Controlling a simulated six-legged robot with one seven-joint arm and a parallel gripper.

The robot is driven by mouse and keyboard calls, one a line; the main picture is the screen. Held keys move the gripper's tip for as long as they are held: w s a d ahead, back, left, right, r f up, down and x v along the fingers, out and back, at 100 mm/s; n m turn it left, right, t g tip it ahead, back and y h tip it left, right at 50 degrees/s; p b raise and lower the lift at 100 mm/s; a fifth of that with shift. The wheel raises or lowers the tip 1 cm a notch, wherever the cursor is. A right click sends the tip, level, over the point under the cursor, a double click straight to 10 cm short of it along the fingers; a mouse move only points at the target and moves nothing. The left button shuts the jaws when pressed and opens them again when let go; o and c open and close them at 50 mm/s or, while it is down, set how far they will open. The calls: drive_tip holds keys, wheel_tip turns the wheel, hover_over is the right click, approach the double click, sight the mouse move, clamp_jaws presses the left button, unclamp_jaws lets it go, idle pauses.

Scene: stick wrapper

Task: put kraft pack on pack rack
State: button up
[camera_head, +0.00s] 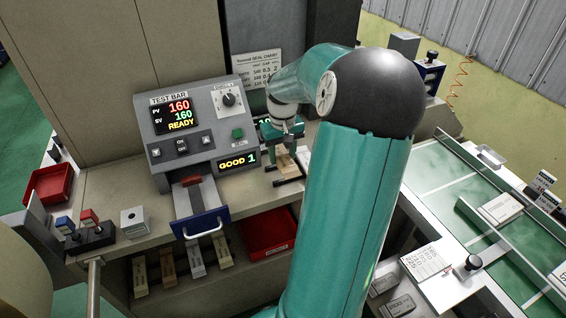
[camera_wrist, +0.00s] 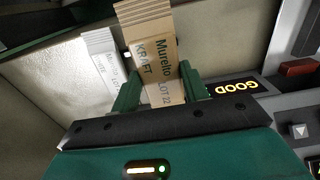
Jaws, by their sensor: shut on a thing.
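A white pack (camera_wrist: 100,60) stands just left of the kraft pack in the wrist view. Dark rails (camera_head: 290,182) lie under the packs in the head view; I cannot tell if they are the pack rack.
The sealing machine (camera_head: 198,125) reads "READY" and "GOOD 1", with its blue-fronted drawer (camera_head: 203,222) out. Several packs (camera_head: 168,268) and a red bin (camera_head: 265,232) sit on the lower shelf. A green conveyor (camera_head: 450,180) runs at right. My arm hides part of the bench.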

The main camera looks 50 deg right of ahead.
sight(283, 150)
drive_tip(key=f, duration=0.1)
drive_tip(key=w+d+f, duration=0.1)
drive_tip(key=d+f, duration=0.1)
drive_tip(key=shift+w+d+f, duration=0.2)
drive_tip(key=shift+w+f, duration=0.1)
drive_tip(key=shift+w, duration=0.05)
drive_tip(key=shift+w+d+f, duration=0.1)
drive_tip(key=shift+d+f, duration=0.1)
drive_tip(key=shift+f, duration=1.5)
drive_tip(key=shift+f, duration=0.15)
drive_tip(key=o, duration=1)
